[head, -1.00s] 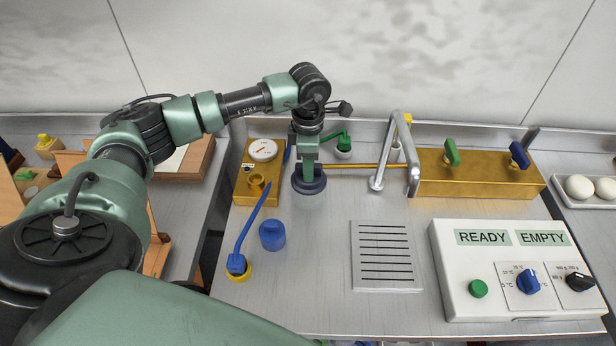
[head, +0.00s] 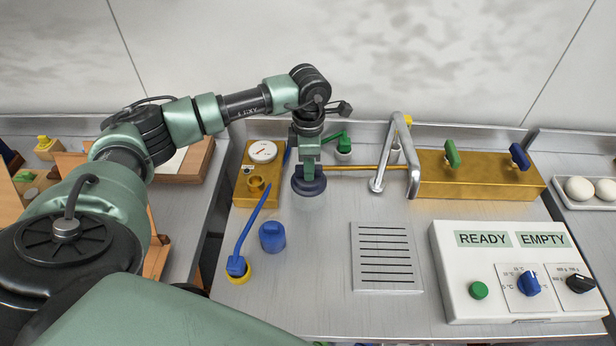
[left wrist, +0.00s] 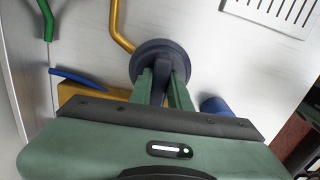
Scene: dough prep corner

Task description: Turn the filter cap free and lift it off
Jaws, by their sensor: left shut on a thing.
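The filter cap (head: 309,184) is a dark blue-grey round cap with a raised grip bar. It sits on a clear, pale filter body (head: 309,201) on the steel counter. My left gripper (head: 307,172) points down onto the cap from above. In the left wrist view its two green fingers (left wrist: 165,90) are shut on the bar of the cap (left wrist: 150,52). The cap looks level; whether it is free of the body cannot be told. My right gripper is not in view.
A brass block with a gauge (head: 263,150) stands left of the filter, near a blue lever (head: 246,235) and a blue capped cylinder (head: 272,237). A brass pipe (head: 365,166) runs right, towards a steel spout (head: 410,160). A slotted drain (head: 386,256) and control panel (head: 515,270) lie to the right.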

